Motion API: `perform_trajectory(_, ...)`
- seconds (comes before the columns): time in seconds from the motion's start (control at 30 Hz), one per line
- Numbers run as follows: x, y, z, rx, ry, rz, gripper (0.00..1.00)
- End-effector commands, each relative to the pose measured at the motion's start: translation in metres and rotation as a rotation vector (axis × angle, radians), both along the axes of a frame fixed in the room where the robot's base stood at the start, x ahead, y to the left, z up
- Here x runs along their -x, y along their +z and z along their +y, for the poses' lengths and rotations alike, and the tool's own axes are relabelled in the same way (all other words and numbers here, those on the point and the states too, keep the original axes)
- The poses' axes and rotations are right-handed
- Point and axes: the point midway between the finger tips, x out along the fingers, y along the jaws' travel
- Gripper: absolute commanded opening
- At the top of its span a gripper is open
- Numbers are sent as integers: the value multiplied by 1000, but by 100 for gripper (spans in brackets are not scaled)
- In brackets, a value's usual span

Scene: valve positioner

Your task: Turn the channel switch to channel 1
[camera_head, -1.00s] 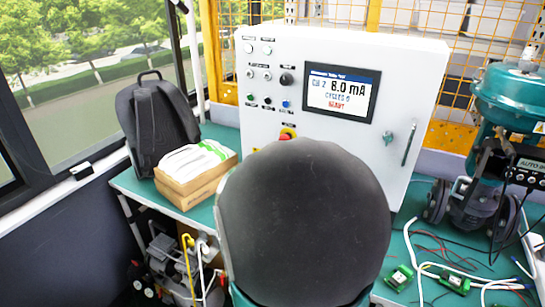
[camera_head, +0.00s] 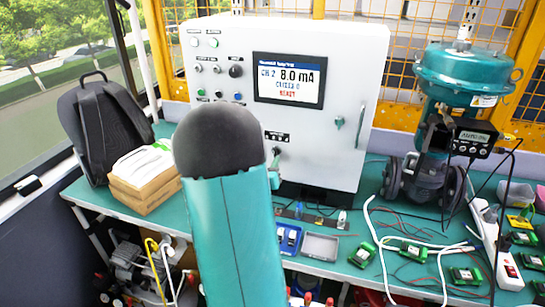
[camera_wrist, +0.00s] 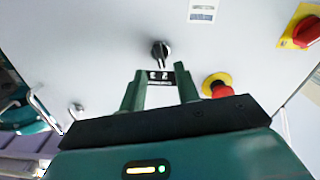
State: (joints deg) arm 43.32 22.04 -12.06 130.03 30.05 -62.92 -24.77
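The white control cabinet (camera_head: 345,130) has a screen (camera_head: 288,80) that reads CH 2, 8.0 mA. A black rotary knob (camera_wrist: 161,50), seemingly the channel switch, shows in the wrist view beside a small dark label plate; the lettering is too small to read surely. In the head view this knob (camera_head: 277,152) sits under a dark label, just right of my arm. My gripper (camera_wrist: 160,72) is open and empty, its two green fingers apart and facing the panel near the knob. In the head view my arm hides most of the gripper.
A red emergency button on a yellow ring (camera_wrist: 218,87) sits close to one finger. A red switch on a yellow plate (camera_wrist: 305,33) is farther right. The green bench (camera_head: 340,212) holds small trays, cables, circuit boards and a teal valve actuator (camera_head: 463,75). A backpack (camera_head: 105,130) stands left.

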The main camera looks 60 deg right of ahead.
Motion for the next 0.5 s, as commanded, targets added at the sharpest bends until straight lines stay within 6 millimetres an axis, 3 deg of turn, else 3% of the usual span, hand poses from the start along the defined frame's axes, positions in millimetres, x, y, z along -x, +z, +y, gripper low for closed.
perform_trajectory(0.2,-5,-1,-33,-1,1,0,32)
perform_trajectory(0.5,-7,0,-42,-1,1,0,32)
